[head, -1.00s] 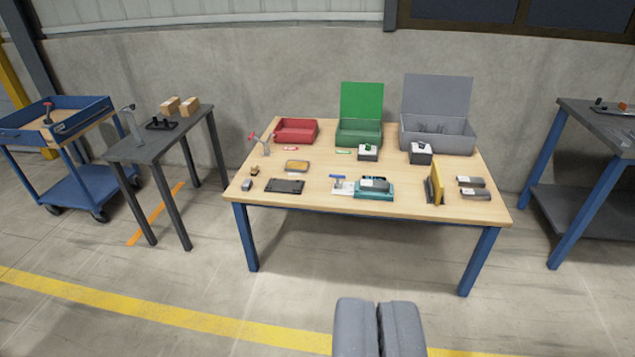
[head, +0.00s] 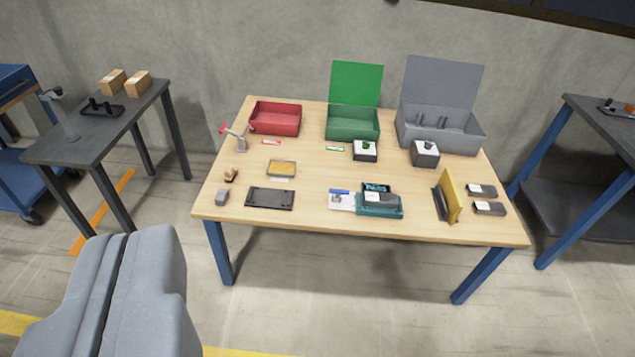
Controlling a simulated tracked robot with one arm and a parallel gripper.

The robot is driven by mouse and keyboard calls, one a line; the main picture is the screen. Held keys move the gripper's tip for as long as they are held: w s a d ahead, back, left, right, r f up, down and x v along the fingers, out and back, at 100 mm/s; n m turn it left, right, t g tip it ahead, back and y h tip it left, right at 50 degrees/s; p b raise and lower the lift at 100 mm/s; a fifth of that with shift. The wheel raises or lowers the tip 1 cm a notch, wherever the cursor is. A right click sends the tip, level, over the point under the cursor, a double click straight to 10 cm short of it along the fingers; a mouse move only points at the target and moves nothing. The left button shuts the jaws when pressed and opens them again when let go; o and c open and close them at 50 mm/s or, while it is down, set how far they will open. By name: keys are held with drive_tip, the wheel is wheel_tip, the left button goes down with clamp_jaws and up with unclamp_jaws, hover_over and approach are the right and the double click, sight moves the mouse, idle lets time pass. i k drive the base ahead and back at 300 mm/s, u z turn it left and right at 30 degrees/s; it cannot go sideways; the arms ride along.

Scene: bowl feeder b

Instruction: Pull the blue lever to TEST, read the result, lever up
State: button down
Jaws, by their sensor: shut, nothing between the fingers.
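A teal test device (head: 380,209) stands near the front edge of the wooden table, right of the middle. A grey block sits in its top and a small dark display (head: 377,187) with faint cyan marks shows behind it; the marks are too small to read. A small blue part (head: 340,191), which looks like the lever, lies at its left beside a white plate (head: 341,202). Its exact position and any TEST label cannot be made out.
The wooden table (head: 310,185) holds a red bin (head: 275,118), an open green box (head: 352,122), an open grey box (head: 440,130), a yellow upright plate (head: 450,193) and several small parts. Dark side tables stand left (head: 100,128) and right (head: 605,130). Floor in front is clear.

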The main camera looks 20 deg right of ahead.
sight(336, 192)
drive_tip(key=z, duration=0.25)
drive_tip(key=i, duration=0.95)
drive_tip(key=z, duration=0.5)
